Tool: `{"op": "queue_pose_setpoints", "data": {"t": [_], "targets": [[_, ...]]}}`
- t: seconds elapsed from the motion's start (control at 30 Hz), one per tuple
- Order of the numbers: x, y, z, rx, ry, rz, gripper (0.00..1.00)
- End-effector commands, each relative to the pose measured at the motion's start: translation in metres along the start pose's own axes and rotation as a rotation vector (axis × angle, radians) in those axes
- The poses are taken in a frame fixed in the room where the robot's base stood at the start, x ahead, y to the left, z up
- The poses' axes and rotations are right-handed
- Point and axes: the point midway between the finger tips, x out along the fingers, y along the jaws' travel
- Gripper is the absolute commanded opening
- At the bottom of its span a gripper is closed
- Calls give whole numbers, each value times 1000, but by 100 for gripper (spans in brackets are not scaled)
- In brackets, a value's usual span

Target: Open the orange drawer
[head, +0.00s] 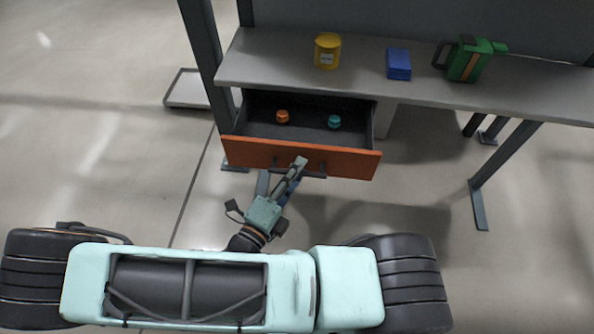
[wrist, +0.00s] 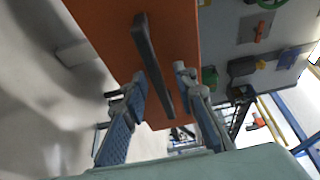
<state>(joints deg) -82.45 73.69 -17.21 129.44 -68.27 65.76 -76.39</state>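The orange drawer (head: 345,163) under the grey workbench is pulled well out, with its dark interior exposed. Its dark bar handle (wrist: 152,60) crosses the orange front in the wrist view; in the head view my gripper partly covers it. My gripper (head: 279,180) is at the drawer front, by the handle. In the wrist view the gripper's two fingers (wrist: 160,80) are spread apart, one on each side of the handle, with visible gaps, so it looks open and not clamped.
An orange item (head: 283,117) and a teal item (head: 334,121) lie inside the drawer. A yellow can (head: 327,50), a blue box (head: 398,64) and a green jug (head: 468,60) stand on the workbench (head: 270,68). Bench legs (head: 478,205) flank the area; the floor is clear.

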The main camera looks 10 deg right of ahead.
Motion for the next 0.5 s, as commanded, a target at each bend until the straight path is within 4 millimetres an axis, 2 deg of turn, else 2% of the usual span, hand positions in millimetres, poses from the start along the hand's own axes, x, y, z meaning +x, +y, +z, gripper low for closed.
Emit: {"op": "queue_pose_setpoints", "data": {"t": [0.17,0.27,0.5], "targets": [[-9,1,0,1,0,2,26],[-25,1,1,2,-2,4,26],[-77,1,1,1,-2,4,26]]}}
